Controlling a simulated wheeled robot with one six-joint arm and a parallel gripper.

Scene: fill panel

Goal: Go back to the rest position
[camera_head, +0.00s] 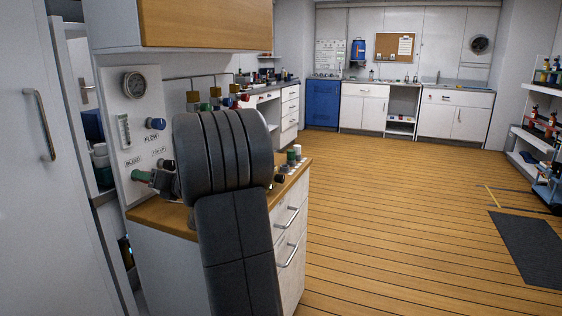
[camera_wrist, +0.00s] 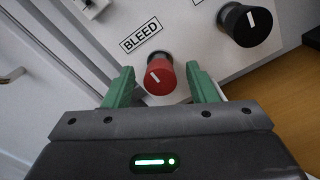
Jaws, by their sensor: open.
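My gripper (camera_wrist: 160,88) shows in the wrist view with its two green fingers apart, one on each side of a red knob (camera_wrist: 159,75) beside the BLEED label. I cannot tell whether a finger touches the knob. In the head view my gripper (camera_head: 140,176) is partly hidden by my dark arm and reaches to the BLEED spot on the white panel (camera_head: 119,170). The red knob is hidden there. A black knob (camera_wrist: 243,24) sits to the right of the red one in the wrist view.
The panel stands on a wooden-topped cabinet (camera_head: 296,185) with a wall cupboard (camera_head: 205,22) above. A blue FLOW knob (camera_head: 156,124) and a gauge (camera_head: 134,85) are on the panel. Small bottles stand on the counter behind my arm.

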